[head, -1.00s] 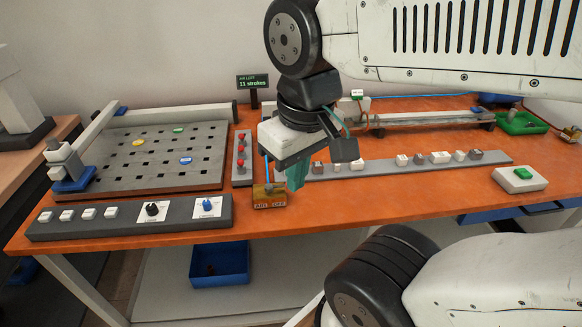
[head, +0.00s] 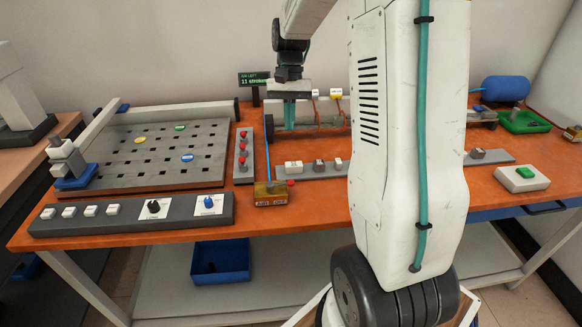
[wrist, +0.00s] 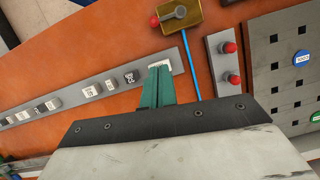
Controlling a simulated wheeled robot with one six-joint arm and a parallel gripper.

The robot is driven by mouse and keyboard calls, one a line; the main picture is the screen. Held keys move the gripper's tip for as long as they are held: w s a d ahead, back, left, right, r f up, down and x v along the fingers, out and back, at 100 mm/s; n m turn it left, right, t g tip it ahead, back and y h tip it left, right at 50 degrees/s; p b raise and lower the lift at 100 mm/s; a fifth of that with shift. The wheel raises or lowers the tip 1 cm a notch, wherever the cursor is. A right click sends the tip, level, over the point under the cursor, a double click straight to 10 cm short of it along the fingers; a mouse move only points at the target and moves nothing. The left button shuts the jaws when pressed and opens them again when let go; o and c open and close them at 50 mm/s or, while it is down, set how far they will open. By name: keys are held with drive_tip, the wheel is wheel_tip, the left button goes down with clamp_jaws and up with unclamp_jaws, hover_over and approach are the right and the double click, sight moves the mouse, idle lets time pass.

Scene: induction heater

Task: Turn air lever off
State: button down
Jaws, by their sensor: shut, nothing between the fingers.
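The air lever unit is a brass-coloured block (head: 271,193) at the front edge of the orange bench in the head view. A grey lever with a red knob (head: 291,183) lies on its top, the knob pointing right. The wrist view shows the same block (wrist: 180,16) at the top, with the lever lying flat and its red knob (wrist: 155,21) at the left. My gripper (head: 290,122) is shut and empty, above the bench behind the block and apart from it. Its teal fingers (wrist: 157,86) point toward the grey strip in the wrist view.
A grey strip with small labelled blocks (head: 319,167) lies right of the lever. A red-button panel (head: 243,155) and perforated plate (head: 150,172) lie left. A blue air hose (head: 267,155) runs back from the block. A sign (head: 254,79) reads "11 strokes".

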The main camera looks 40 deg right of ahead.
sight(280, 184)
drive_tip(key=shift+w+d+f+m, duration=0.15)
drive_tip(key=shift+w+d+f, duration=0.1)
drive_tip(key=shift+d+f, duration=0.25)
drive_tip(key=shift+w+d+f+m, duration=0.15)
drive_tip(key=shift+w+d+f, duration=0.05)
drive_tip(key=shift+d+f, duration=0.25)
drive_tip(key=x, duration=0.9)
drive_tip(key=shift+s+a, duration=0.15)
drive_tip(key=shift+s+a+f, duration=0.25)
drive_tip(key=shift+s+a, duration=0.3)
drive_tip(key=shift+s+a+f, duration=0.25)
drive_tip(key=shift+s+a, duration=0.25)
drive_tip(key=shift+s, duration=0.1)
drive_tip(key=shift+s+a+f, duration=0.1)
drive_tip(key=shift+s+a, duration=0.25)
drive_tip(key=shift+s, duration=0.05)
